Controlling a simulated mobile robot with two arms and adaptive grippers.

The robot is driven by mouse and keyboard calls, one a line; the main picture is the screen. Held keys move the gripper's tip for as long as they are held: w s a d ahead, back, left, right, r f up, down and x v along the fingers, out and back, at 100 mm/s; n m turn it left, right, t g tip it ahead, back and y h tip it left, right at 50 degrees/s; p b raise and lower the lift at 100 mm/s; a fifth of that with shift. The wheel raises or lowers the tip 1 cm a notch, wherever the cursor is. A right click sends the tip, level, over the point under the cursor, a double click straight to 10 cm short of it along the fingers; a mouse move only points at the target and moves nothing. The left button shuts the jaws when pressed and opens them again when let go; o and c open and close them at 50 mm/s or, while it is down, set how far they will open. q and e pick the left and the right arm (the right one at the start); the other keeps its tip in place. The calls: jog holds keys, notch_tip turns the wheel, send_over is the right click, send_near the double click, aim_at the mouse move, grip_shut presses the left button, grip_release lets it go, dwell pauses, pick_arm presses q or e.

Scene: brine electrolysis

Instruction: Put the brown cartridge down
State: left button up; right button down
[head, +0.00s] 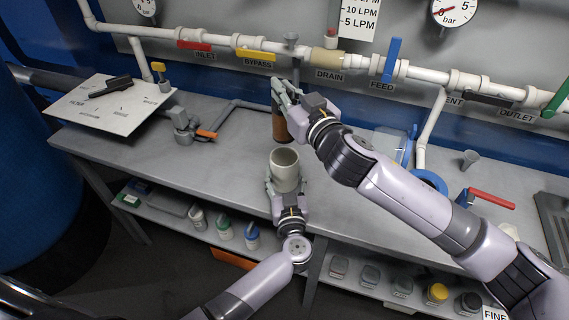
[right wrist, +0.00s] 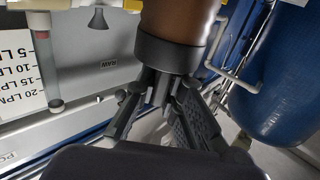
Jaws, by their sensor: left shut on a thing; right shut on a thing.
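The brown cartridge (head: 279,126) hangs upright in my right gripper (head: 284,96), behind the pale cup-shaped housing in the head view. I cannot tell whether its lower end touches the bench. In the right wrist view the cartridge (right wrist: 178,20) shows brown with a dark end cap (right wrist: 168,52), and the fingers of my right gripper (right wrist: 160,95) are closed at that cap. My left gripper (head: 285,190) is shut on the open-topped housing (head: 285,172), which stands upright near the bench's front edge. The housing's mouth faces up and looks empty.
The grey bench (head: 232,155) has free room left of the housing. Pipes with colored valve handles run behind, including a blue FEED handle (head: 392,58). A small grey cup (head: 468,160) stands right.

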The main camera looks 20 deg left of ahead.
notch_tip(320, 180, down, 16)
dwell(0.5)
jog(key=shift+f, duration=0.15)
jog(key=c, duration=1.7)
grip_release()
jog(key=shift+r, duration=0.2)
jog(key=v, duration=1.2)
pick_arm(q)
jog(key=o, duration=1.2)
